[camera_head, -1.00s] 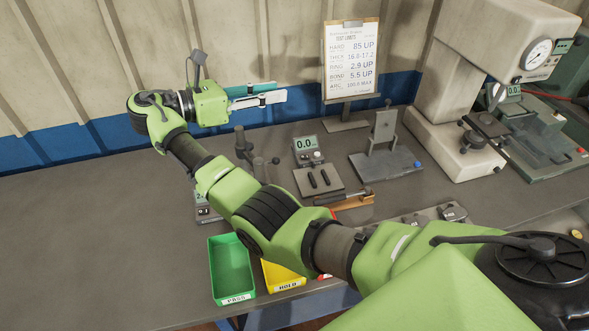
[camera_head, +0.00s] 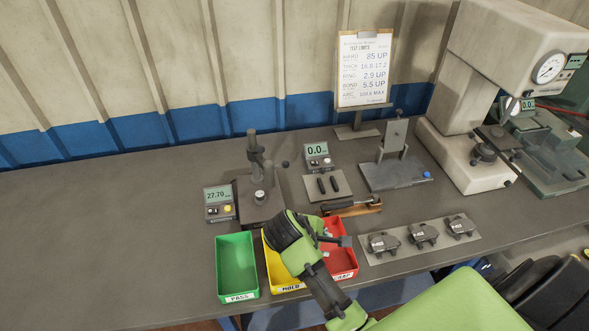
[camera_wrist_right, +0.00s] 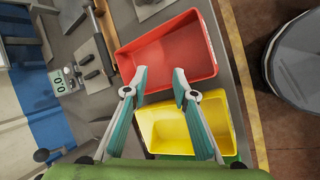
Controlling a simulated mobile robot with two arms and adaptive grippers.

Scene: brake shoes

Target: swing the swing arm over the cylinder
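A dark gauge stand (camera_head: 256,170) with an upright post and a short side handle with a ball end stands on the bench. A small pale-topped cylinder (camera_head: 259,196) sits on its base; I cannot tell for sure which part is the swing arm. My right wrist hangs over the yellow and red bins, in front of and below the stand. In the right wrist view my right gripper (camera_wrist_right: 158,88) is open and empty, its two fingers apart above the red and yellow bins. My left gripper is out of view.
Green (camera_head: 236,264), yellow (camera_head: 270,270) and red (camera_head: 343,262) bins line the front edge. A readout box (camera_head: 219,204) is left of the stand. A plate with several brake shoes (camera_head: 422,238), a fixture (camera_head: 395,172) and a large press (camera_head: 470,120) stand to the right. The bench's left is clear.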

